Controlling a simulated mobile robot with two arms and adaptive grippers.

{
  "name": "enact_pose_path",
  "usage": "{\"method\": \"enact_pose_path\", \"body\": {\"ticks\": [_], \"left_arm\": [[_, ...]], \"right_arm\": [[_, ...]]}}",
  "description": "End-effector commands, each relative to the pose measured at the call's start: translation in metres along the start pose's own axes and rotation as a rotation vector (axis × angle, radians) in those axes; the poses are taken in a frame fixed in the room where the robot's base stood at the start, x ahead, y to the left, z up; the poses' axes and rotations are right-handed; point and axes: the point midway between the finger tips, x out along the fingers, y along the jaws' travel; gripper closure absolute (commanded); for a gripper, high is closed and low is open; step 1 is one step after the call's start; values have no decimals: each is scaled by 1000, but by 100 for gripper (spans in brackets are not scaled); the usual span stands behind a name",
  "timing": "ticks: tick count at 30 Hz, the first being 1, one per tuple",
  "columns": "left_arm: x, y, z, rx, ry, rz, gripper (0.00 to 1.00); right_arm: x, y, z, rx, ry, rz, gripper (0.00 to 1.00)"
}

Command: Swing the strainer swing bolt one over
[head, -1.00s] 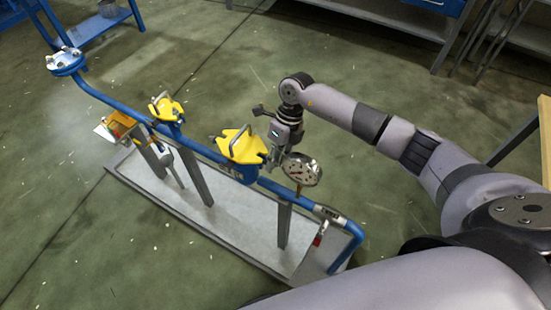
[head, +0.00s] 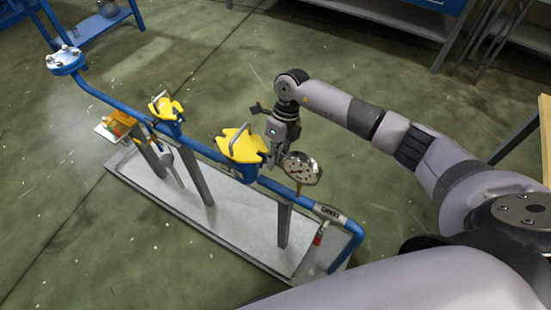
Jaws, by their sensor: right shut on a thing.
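The nearer yellow strainer cover (head: 241,146) sits on the blue pipe, with a metal handle on top and dark swing bolt ends around its rim. My right gripper (head: 275,161) is at the right edge of this cover, pointing down. It is shut on a swing bolt there, which the fingers mostly hide, so its tilt is hard to tell. My left gripper is not in view.
A second yellow cover (head: 166,108) sits farther left on the blue pipe (head: 205,152). A grey drip tray (head: 250,232) lies below.

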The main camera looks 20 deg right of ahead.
Motion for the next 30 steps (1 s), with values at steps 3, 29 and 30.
{"method": "enact_pose_path", "body": {"ticks": [3, 29, 30], "left_arm": [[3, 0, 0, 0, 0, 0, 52], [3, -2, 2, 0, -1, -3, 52], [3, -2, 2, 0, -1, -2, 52]], "right_arm": [[-2, 1, 4, 18, 49, -12, 100], [-8, 1, 3, 25, 68, -16, 72], [-11, 1, 4, 25, 67, -16, 72]]}}
